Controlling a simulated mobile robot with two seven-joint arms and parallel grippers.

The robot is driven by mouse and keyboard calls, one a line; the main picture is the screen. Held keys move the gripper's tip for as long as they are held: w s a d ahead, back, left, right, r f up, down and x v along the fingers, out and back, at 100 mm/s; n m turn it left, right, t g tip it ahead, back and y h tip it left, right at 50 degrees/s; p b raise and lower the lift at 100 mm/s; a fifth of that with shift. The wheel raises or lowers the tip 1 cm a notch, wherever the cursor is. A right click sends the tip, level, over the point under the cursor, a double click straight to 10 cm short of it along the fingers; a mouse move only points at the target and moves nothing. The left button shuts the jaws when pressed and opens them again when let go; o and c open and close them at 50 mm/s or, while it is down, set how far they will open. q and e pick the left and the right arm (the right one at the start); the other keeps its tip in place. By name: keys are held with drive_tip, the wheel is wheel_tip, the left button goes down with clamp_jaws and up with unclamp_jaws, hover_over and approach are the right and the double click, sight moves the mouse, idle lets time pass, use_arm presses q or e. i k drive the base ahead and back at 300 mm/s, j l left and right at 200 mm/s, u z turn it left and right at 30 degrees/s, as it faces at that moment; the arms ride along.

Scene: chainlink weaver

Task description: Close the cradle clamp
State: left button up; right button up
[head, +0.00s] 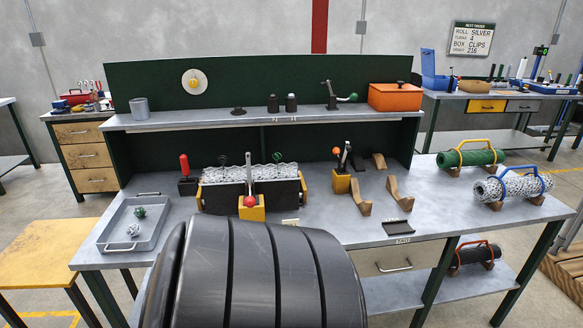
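A yellow clamp block with a black lever and an orange knob (341,181) stands on the bench beside several wooden cradle supports (364,196). Its lever stands up, and nothing lies on these supports. Another yellow block with a grey bar and a red ball (251,208) stands at the front of a black trough. A silver mesh roll (222,174) lies in that trough. I cannot tell from here whether either clamp is fully open. Neither of my grippers is in view.
A grey tray (112,225) with small mesh pieces sits at the bench's left. Green (482,157) and silver (519,185) mesh rolls, held by straps, lie on the right. A shelf with an orange box (395,97) runs above. A large black ribbed shape hides the bench's front middle.

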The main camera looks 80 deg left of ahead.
sight(250, 202)
drive_tip(key=u, duration=1.5)
